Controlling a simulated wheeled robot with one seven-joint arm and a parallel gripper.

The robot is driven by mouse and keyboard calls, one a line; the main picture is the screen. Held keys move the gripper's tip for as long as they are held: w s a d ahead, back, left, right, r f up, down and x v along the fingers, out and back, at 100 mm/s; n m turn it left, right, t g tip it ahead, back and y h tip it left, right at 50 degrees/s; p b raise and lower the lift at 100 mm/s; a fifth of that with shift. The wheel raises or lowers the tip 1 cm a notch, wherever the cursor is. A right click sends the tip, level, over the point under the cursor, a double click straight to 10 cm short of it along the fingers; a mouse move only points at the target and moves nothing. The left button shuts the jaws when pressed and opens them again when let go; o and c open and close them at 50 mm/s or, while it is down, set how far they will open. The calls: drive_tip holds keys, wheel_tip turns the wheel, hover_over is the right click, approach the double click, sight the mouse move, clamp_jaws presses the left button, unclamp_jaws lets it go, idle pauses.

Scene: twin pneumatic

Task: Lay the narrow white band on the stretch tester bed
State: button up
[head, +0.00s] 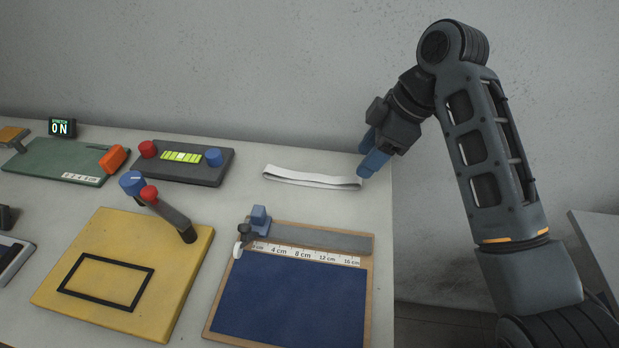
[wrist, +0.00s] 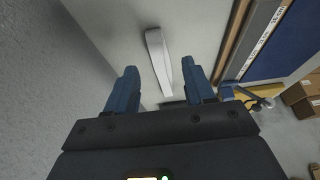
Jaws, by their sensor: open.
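The narrow white band (head: 311,177) lies flat as a long loop on the pale table, near the back right. My gripper (head: 371,163) is open above the band's right end, fingers pointing down. In the wrist view the band (wrist: 160,65) runs between the open blue fingers (wrist: 160,75); nothing is gripped. No board is clearly labelled as the stretch tester. A green board (head: 55,160) with an orange block and a small scale, and a dark unit (head: 205,175) with red and blue knobs and a green bar, stand to the left; I cannot tell which is the tester.
A blue-topped board (head: 290,300) with a centimetre ruler and slider lies in front of the band. A yellow board (head: 180,250) with a black rectangle and a lever is left of it. The table's right edge is near my gripper.

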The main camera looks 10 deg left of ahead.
sight(349, 178)
drive_tip(key=x, duration=0.3)
drive_tip(key=p+x, duration=0.1)
drive_tip(key=x, duration=0.2)
drive_tip(key=shift+w+a+f, duration=0.1)
drive_tip(key=shift+w+f, duration=0.15)
drive_tip(key=shift+f, duration=0.15)
clamp_jaws()
